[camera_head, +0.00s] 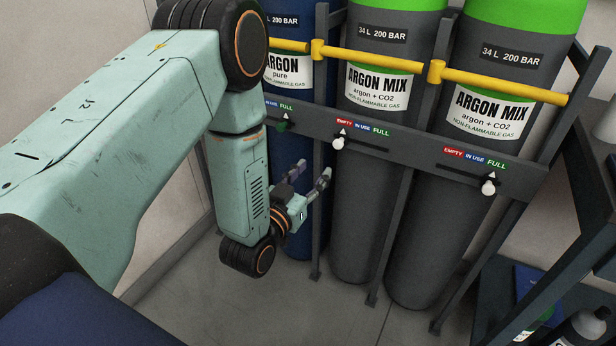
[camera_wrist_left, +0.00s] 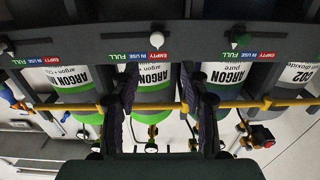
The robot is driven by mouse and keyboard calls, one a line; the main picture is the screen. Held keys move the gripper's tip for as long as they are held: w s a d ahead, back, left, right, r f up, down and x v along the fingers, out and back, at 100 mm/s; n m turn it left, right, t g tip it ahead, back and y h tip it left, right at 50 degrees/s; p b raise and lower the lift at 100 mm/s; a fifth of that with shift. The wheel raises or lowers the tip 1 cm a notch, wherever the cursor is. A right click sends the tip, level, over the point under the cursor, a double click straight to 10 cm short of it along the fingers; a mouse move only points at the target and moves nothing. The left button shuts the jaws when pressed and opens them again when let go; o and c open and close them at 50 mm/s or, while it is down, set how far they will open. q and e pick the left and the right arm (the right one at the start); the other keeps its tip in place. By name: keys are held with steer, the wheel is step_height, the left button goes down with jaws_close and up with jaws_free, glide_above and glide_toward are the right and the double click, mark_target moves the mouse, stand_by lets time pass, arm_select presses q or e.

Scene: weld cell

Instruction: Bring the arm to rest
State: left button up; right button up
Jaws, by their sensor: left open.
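My left arm (camera_head: 110,120) reaches in from the left of the head view and bends down. Its left gripper (camera_head: 310,172) is open and empty, with its two fingers pointing up and right in front of the blue argon cylinder (camera_head: 304,215). In the left wrist view, the two spread fingers of the gripper (camera_wrist_left: 160,75) stand in front of the rack, with no object held between them. That view shows the rack upside down. Whether the fingers touch the cylinder or rack cannot be told. My right gripper is not in view.
A dark rack rail (camera_head: 410,150) carries EMPTY/IN USE/FULL scales with a green knob (camera_head: 283,125) and white knobs (camera_head: 339,143) (camera_head: 488,188). Yellow bars (camera_head: 375,62) cross the cylinders. A dark shelf (camera_head: 490,290) with bottles is at the lower right. Floor (camera_head: 330,315) below the gripper is clear.

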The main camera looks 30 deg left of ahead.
arm_select(q)
steer(key=shift+s, duration=0.6)
steer(key=s+d+f+g+p, duration=0.1)
steer(key=s+f+g, duration=0.9)
steer(key=s+f, duration=0.45)
steer(key=s+f+g+p, duration=0.1)
steer(key=s+g+p, duration=0.2)
steer(key=s+g, duration=0.5)
steer(key=s+d, duration=0.1)
steer(key=s, duration=1.1)
steer(key=shift+f+n+y+p, duration=0.15)
steer(key=shift+n+y+p, duration=0.15)
steer(key=shift+n+p, duration=0.1)
